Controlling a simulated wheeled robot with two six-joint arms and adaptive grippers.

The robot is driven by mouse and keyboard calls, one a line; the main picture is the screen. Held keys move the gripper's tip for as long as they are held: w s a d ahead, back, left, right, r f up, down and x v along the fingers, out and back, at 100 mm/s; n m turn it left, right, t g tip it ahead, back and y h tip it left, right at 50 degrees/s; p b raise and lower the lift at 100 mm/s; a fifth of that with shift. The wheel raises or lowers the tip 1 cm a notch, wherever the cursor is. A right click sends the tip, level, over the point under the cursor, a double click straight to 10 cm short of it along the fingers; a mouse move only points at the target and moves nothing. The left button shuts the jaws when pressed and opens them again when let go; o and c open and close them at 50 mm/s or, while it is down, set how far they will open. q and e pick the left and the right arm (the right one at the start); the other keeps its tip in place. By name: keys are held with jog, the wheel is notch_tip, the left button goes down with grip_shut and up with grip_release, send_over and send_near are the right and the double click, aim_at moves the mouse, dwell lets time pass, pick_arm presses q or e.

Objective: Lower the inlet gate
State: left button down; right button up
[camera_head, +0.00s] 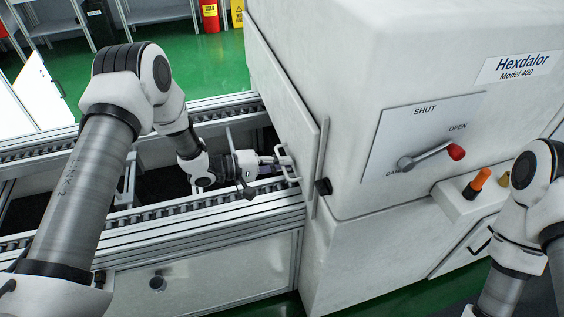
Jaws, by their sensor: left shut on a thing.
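The inlet gate (279,103) is a white upright panel on the left side of the Hexdalor machine (340,60), over the conveyor's end. A pale bar handle (291,178) stands out from its lower part. My left gripper (279,161) reaches over the conveyor from the left and is shut on the gate handle. The fingertips are small in view and partly merge with the handle. The conveyor opening behind the gate is hidden. My right arm shows at the right edge, but its gripper is out of the picture.
The conveyor (150,232) has roller rails on both sides of a dark bed. A red-knobbed lever (432,155) on the machine's front panel points towards OPEN. An orange-topped knob (478,180) stands below it. Green floor and shelves lie behind.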

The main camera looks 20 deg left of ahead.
aim_at(282, 197)
pick_arm(q)
notch_tip(282, 197, down, 10)
jog(key=b, duration=0.5)
jog(key=shift+b, duration=0.3)
jog(key=shift+s+f, duration=0.2)
jog(key=shift+f, duration=0.1)
jog(key=shift+s+d, duration=0.1)
jog(key=shift+s, duration=0.1)
jog(key=shift+f, duration=0.1)
jog(key=c, duration=1.2)
grip_release()
jog(key=shift+f, duration=0.1)
jog(key=shift+c, duration=0.2)
jog(key=shift+w, duration=0.15)
